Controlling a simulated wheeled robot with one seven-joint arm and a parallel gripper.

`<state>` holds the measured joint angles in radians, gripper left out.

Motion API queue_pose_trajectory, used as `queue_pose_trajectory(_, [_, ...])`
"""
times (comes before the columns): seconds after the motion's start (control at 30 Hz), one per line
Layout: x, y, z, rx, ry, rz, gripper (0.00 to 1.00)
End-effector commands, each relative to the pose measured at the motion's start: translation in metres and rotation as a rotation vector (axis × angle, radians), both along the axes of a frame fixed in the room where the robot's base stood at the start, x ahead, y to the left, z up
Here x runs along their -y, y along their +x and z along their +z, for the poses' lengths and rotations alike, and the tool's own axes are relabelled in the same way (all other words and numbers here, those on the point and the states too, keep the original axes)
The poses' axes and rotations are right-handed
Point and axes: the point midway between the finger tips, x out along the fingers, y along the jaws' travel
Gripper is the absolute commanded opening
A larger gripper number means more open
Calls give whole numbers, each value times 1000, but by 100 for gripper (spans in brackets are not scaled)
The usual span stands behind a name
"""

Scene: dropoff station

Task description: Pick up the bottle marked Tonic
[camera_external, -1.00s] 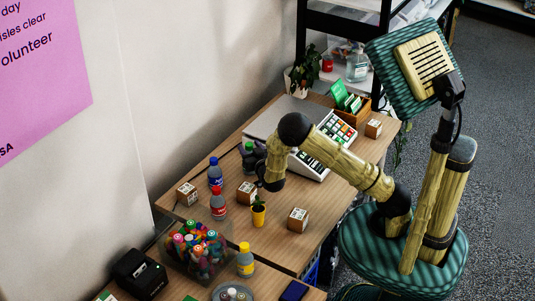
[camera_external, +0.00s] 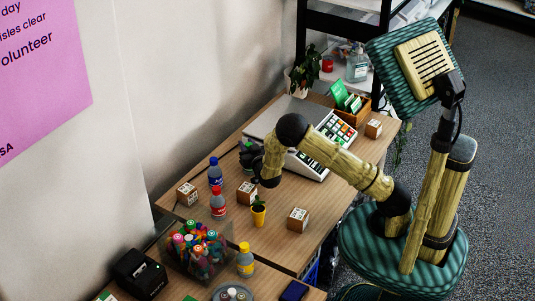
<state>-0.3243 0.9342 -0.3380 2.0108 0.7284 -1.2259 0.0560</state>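My gripper (camera_external: 258,175) hangs low over the middle of the table, pointing down and left; its fingertips are small, dark and partly hidden. A dark bottle with a green cap (camera_external: 248,146) stands right behind it, partly covered by it; I cannot tell whether they touch. A blue bottle (camera_external: 215,174) and a red bottle (camera_external: 218,205) stand to the left. The bottle labels are too small to read, so I cannot tell which is marked Tonic.
Small boxes (camera_external: 247,192) (camera_external: 298,219) (camera_external: 187,194) stand around on the table (camera_external: 270,240). A small yellow plant pot (camera_external: 258,215) is near the red bottle. A bin of markers (camera_external: 196,262) stands at front left. A cash register (camera_external: 322,155) is behind my arm.

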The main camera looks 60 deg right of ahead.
Motion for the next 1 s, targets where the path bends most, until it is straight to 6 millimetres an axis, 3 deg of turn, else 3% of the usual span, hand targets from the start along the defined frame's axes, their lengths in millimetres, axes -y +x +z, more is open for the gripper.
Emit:
queue_pose_trajectory(0.1, [0, 0, 0, 0, 0, 0, 0])
queue_pose_trajectory(0.53, [0, 0, 9, 2, 1, 0, 0])
queue_pose_trajectory(1.0, [0, 0, 90, 3, 1, 0, 0])
